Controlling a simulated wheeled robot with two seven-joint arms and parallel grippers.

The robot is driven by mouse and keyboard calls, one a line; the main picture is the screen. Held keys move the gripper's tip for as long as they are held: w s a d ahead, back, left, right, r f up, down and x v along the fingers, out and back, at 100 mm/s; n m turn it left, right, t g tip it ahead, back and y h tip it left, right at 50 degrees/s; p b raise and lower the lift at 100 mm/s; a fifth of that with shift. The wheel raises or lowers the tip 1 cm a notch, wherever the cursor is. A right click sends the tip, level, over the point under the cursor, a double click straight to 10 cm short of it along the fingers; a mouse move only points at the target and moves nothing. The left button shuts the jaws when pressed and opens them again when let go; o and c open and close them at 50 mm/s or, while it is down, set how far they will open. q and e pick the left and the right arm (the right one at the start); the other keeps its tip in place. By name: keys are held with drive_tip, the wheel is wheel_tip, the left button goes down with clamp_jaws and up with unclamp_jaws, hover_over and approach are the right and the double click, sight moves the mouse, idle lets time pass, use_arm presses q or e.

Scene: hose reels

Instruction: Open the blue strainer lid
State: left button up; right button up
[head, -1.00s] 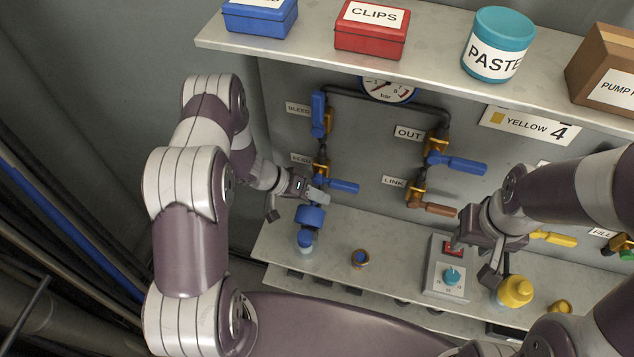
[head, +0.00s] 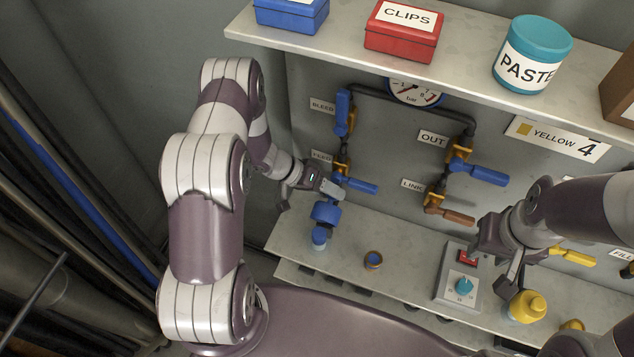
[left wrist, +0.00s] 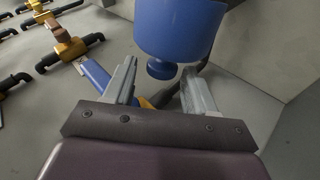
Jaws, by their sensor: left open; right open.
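The blue strainer (head: 326,212) is a blue cylindrical body below the FEED valve, with a smaller blue part (head: 319,236) below it at the shelf. In the left wrist view a large blue cylinder (left wrist: 178,28) with a small round blue knob (left wrist: 161,69) fills the top middle. I cannot tell whether the lid is open. My left gripper (head: 310,191) is open and empty beside and just above the strainer; its fingers (left wrist: 160,80) point toward the blue cylinder, apart, with the knob showing between them. My right gripper (head: 497,263) is open near the grey switch box.
A blue valve handle (head: 361,185) sticks out close right of my left gripper. The switch box (head: 462,276) and a yellow strainer (head: 527,306) are near my right gripper. An upper shelf (head: 450,75) overhangs the pipes.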

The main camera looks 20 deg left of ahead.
use_arm(q)
drive_tip(key=v, duration=1)
drive_tip(key=shift+a+r+b, duration=0.25)
drive_tip(key=shift+a+b, duration=0.05)
drive_tip(key=shift+b, duration=0.15)
drive_tip(key=shift+s, duration=0.1)
drive_tip(key=w+a+f+t+y, duration=0.2)
drive_tip(key=a+f+y, duration=0.1)
drive_tip(key=a+y, duration=0.2)
drive_tip(key=s+a+r+g+y, duration=0.1)
drive_tip(key=s+a+r+y, duration=0.2)
drive_tip(key=a+r+y, duration=0.15)
drive_tip(key=s+d+r+n+g, duration=0.1)
drive_tip(key=s+d+r+g, duration=0.1)
drive_tip(key=s+d+r, duration=1)
drive_tip(key=shift+d+n, duration=0.4)
drive_tip(key=shift+d, duration=0.65)
